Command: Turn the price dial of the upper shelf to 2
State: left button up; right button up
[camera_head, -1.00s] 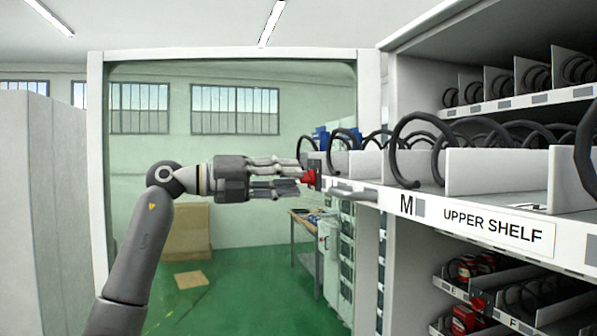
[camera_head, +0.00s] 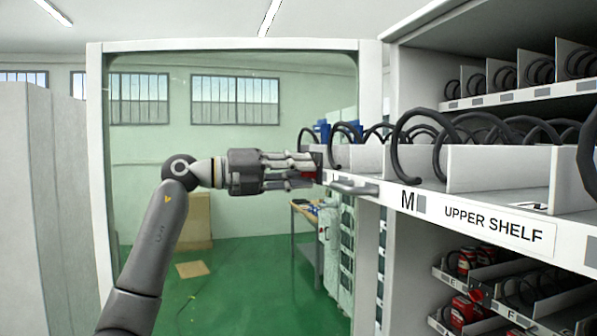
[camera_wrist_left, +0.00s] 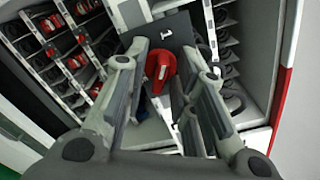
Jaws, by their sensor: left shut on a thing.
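The upper shelf (camera_head: 470,205) carries the label "UPPER SHELF" and runs along the right side of the head view. At its left end is the red price dial (camera_head: 307,176), mostly hidden by the fingers. The other marks are hidden. My right gripper is not in view.
Black spirals (camera_head: 420,140) stand in the shelf lanes. A lower shelf (camera_head: 500,310) holds red items. The space left of the shelves, in front of the glass pane, is open.

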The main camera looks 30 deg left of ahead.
pick_arm(q)
jog(key=m+p, duration=0.2)
jog(key=m, duration=0.9)
dwell(0.3)
jog(key=shift+s+m, duration=0.1)
jog(key=shift+m, duration=0.3)
grip_shut()
jog(key=o, duration=0.7)
grip_release()
jog(key=shift+c, duration=0.2)
